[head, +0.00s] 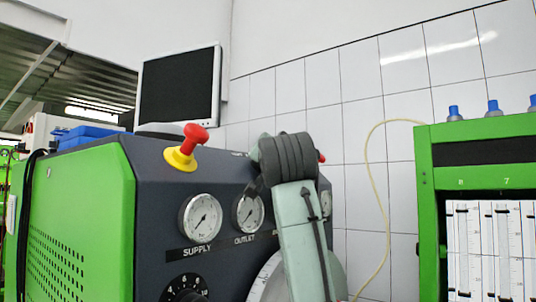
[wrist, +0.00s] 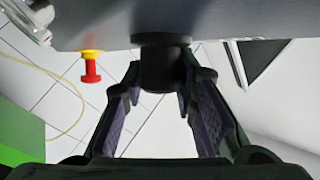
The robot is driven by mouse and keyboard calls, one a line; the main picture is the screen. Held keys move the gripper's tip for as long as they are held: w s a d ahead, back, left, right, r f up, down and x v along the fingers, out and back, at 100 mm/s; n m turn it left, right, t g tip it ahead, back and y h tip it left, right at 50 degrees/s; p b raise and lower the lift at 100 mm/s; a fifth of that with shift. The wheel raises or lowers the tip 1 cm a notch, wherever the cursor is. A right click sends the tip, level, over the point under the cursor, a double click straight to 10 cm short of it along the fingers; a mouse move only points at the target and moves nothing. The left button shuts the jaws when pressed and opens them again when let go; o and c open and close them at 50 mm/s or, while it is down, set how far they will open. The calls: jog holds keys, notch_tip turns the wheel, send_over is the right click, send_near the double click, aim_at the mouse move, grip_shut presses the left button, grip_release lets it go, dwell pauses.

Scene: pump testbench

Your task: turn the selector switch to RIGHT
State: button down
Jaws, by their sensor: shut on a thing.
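In the wrist view a black round knob (wrist: 160,68), which looks like the selector switch, stands out from the grey panel at the top middle. My gripper (wrist: 163,84) has one finger on each side of it and is shut on it. The way the knob points cannot be told. In the head view my arm covers the knob and most of my gripper, in front of the dark front of the green test bench (head: 95,225).
A red mushroom button with a yellow base (head: 183,152) sits on the bench's left. Another red button (wrist: 91,70) is beside my gripper. Gauges (head: 201,216) and a numbered dial (head: 186,290) are lower left. A monitor (head: 180,88) stands behind; a green frame (head: 427,200) is right.

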jog(key=shift+m+h, duration=0.4)
jog(key=shift+h, duration=0.1)
jog(key=c, duration=1.3)
grip_release()
jog(key=s, duration=0.4)
jog(key=s+f, duration=0.1)
jog(key=s, duration=0.7)
jog(key=shift+d+f, duration=0.2)
jog(key=shift+d, duration=0.2)
